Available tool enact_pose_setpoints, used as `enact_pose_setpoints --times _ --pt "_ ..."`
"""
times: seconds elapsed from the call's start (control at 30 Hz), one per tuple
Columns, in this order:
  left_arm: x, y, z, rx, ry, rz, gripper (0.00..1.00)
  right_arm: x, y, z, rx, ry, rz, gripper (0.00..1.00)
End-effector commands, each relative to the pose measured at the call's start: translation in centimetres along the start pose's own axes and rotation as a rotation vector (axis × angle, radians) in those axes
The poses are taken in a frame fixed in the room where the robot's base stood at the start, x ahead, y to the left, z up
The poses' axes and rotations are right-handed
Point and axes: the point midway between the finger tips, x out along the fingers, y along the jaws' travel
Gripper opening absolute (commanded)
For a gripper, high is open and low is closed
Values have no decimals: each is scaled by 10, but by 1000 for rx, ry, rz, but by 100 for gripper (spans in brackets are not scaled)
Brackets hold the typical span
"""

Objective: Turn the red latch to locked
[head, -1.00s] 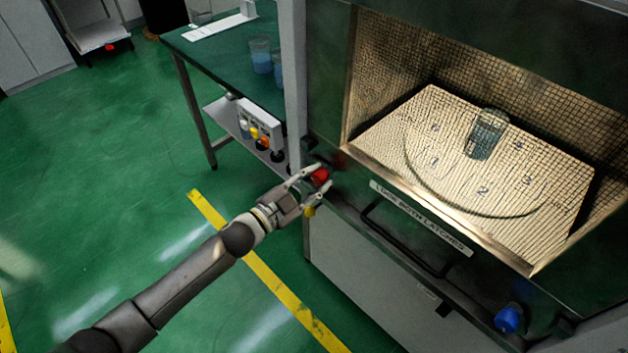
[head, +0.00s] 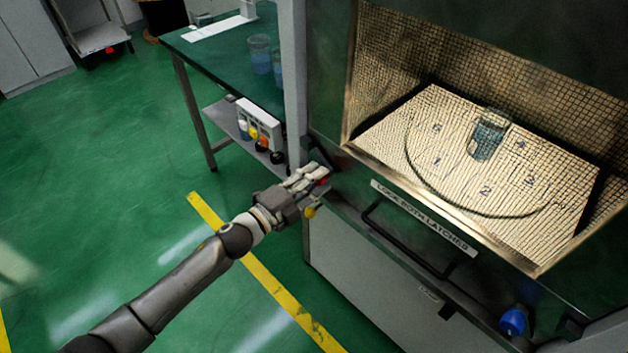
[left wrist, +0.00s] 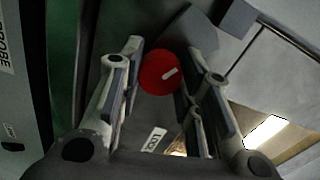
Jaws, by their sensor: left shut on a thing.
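The red latch (head: 324,181) is a round knob on the left front of the microwave generator, mostly hidden by my left gripper (head: 312,178) in the head view. In the left wrist view the red latch (left wrist: 160,73) is a red disc with a short white slanted mark, lying between the two fingers of my left gripper (left wrist: 160,85). The gripper is shut on the knob. A small white label (left wrist: 155,140), partly legible as "LOC", shows beside the knob. My right gripper is not in view.
A blue latch (head: 512,320) sits at the right of the front. A black handle (head: 408,245) and a "LOCK BOTH LATCHES" label (head: 424,219) lie between. A beaker (head: 488,135) stands inside on the numbered plate. A green-topped table (head: 225,60) stands to the left.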

Motion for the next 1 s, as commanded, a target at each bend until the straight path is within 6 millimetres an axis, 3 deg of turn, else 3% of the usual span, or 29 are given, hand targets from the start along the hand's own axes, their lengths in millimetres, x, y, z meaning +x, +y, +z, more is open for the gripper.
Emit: enact_pose_setpoints --times 0.6,0.63,0.8,1.0 --pt "0 1 0 44 1 2 8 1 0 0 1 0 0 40" --pt "0 1 0 44 1 2 33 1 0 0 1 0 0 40" --pt "0 1 0 43 0 2 55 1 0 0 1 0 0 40" --pt "0 1 0 42 0 1 55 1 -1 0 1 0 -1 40"
